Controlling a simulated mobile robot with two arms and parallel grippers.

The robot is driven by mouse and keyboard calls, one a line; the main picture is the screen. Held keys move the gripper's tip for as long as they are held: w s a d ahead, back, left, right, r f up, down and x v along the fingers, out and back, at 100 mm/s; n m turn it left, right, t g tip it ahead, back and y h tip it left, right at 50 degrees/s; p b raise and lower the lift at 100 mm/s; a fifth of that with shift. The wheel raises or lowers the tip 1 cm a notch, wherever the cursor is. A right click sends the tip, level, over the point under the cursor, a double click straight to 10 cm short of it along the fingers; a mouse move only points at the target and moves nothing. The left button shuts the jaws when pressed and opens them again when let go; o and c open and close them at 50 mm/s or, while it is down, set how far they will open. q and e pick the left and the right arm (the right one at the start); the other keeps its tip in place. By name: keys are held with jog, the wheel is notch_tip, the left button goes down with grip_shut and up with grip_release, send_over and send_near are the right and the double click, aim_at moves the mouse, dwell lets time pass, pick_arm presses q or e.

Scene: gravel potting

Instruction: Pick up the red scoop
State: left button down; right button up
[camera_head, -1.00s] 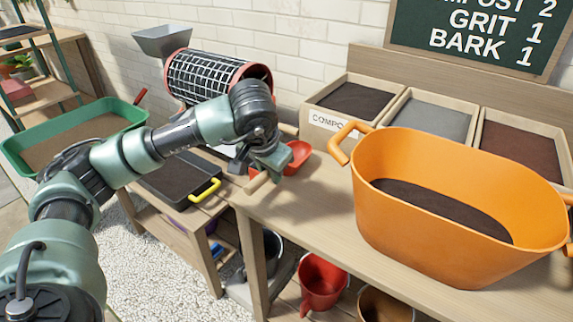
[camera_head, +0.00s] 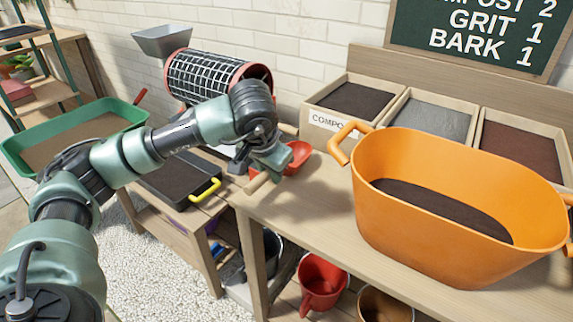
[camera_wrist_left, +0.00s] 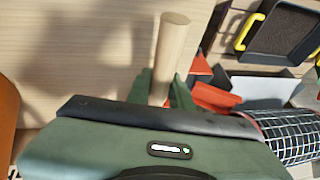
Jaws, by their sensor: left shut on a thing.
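The red scoop (camera_head: 299,154) is at the left end of the wooden bench, with its red bowl partly hidden behind my left gripper. Its pale wooden handle (camera_head: 257,182) sticks out toward the bench's front edge. My left gripper (camera_head: 268,172) is shut on the scoop. In the left wrist view the wooden handle (camera_wrist_left: 170,50) stands between the two green fingers (camera_wrist_left: 160,88), and red parts of the scoop (camera_wrist_left: 210,95) show to the right. I cannot tell whether the scoop touches the bench. My right gripper is not in view.
A large orange tub (camera_head: 440,240) holding dark soil stands right of the gripper. Behind it are bins of compost (camera_head: 355,100), grit and bark. A mesh drum (camera_head: 215,78) is behind the arm. A black tray (camera_head: 178,190) with a yellow handle sits on a lower table.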

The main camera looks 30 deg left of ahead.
pick_arm(q)
jog(key=shift+r, duration=0.15)
dwell(0.4)
jog(key=shift+r, duration=0.3)
notch_tip(320, 180, up, 9)
jog(key=shift+f+p, duration=0.2)
jog(key=shift+p, duration=0.55)
jog(key=shift+r, duration=0.3)
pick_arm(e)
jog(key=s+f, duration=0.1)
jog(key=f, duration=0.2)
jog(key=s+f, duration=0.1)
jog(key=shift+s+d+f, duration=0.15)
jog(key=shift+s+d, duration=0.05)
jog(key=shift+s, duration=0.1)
pick_arm(q)
jog(key=shift+f, duration=0.1)
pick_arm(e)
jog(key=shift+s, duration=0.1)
